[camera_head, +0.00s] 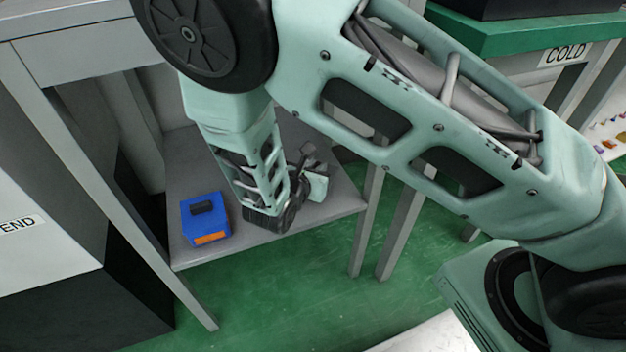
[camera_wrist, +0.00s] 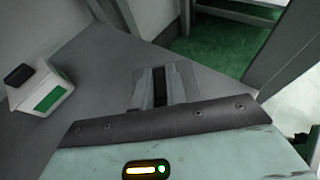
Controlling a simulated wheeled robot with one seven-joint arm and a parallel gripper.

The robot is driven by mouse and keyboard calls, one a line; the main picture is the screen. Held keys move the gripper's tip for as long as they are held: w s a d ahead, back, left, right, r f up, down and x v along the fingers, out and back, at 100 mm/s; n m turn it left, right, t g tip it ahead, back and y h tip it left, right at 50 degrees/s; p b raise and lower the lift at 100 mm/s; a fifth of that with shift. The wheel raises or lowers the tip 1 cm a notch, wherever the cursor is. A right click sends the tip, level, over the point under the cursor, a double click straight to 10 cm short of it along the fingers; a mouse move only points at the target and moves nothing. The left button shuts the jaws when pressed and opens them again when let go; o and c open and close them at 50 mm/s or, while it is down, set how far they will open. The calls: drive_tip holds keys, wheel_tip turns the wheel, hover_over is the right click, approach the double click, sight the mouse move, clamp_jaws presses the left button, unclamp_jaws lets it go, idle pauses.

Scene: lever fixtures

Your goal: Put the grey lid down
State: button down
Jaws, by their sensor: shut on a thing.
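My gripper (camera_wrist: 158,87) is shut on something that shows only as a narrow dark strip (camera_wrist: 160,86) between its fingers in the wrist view. It appears to be the grey lid, but its shape is hidden. I cannot tell whether the held thing touches the shelf.
A blue box (camera_head: 205,219) with a black top piece and orange panel stands left on the grey shelf (camera_head: 325,204). A pale box (camera_wrist: 40,90) with a dark top piece and green panel is left in the wrist view. Table legs (camera_head: 372,220) stand at the right.

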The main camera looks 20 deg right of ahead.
drive_tip(key=shift+f+b, duration=0.45)
drive_tip(key=shift+f, duration=0.95)
drive_tip(key=shift+f, duration=0.1)
drive_tip(key=c, duration=1.4)
unclamp_jaws()
